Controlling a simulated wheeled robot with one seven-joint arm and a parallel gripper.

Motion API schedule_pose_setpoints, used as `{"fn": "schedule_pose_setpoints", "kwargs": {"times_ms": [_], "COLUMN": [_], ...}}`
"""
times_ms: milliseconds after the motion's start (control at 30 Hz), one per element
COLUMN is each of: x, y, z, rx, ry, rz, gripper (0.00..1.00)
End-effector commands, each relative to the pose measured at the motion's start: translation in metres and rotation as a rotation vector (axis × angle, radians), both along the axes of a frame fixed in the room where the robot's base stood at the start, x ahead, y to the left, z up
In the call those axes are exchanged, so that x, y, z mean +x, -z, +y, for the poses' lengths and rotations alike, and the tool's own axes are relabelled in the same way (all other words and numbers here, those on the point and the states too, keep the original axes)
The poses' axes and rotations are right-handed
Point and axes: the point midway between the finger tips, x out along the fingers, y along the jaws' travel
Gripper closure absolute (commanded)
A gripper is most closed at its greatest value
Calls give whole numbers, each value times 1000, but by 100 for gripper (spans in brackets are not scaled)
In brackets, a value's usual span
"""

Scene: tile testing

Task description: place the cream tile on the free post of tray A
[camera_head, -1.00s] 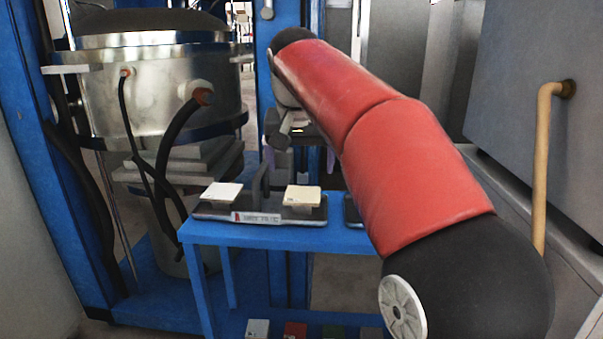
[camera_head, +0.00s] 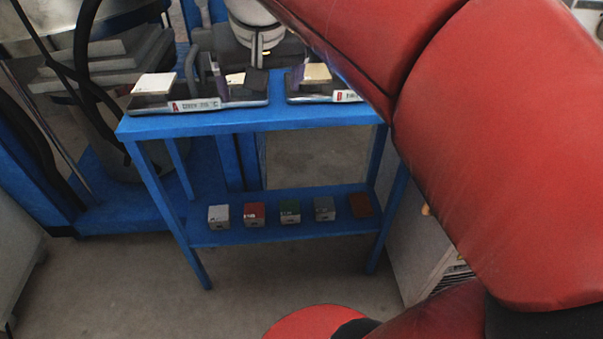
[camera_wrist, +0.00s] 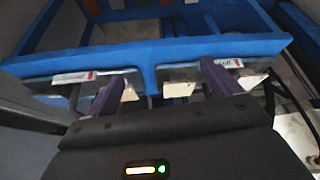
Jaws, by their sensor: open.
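Tray A (camera_head: 187,106) stands at the left of the blue table, marked with a red A. A white tile (camera_head: 153,83) sits raised on its left side. A cream tile (camera_head: 236,78) sits on its right side, partly hidden by a purple finger; the area just right of it looks dark. A second cream tile (camera_head: 318,72) is on the tray to the right. My gripper (camera_head: 258,80) is open, pointing down over the table. In the wrist view my gripper (camera_wrist: 160,90) has its fingers apart, with nothing held. I cannot make out a free post.
The second labelled tray (camera_head: 345,97) stands right of tray A. A dark upright handle (camera_head: 197,72) rises from tray A. Several small coloured blocks stand on the lower shelf (camera_head: 335,232). A metal vessel with black hoses is at the left.

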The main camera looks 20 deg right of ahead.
Motion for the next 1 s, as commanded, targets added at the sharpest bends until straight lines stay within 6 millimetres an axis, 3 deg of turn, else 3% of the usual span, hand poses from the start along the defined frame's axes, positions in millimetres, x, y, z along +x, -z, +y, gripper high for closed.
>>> {"fn": "schedule_pose_setpoints", "kwargs": {"times_ms": [33,200,400,600,1000], "x": [-25,-86,-127,-135,-134], "y": [21,92,150,163,152], "z": [-3,-9,-11,-11,-11], "rx": [0,3,8,9,9], "ry": [-21,-91,-135,-144,-144], "rz": [-7,-34,-54,-58,-56], "gripper": [11,11,11,11,11]}}
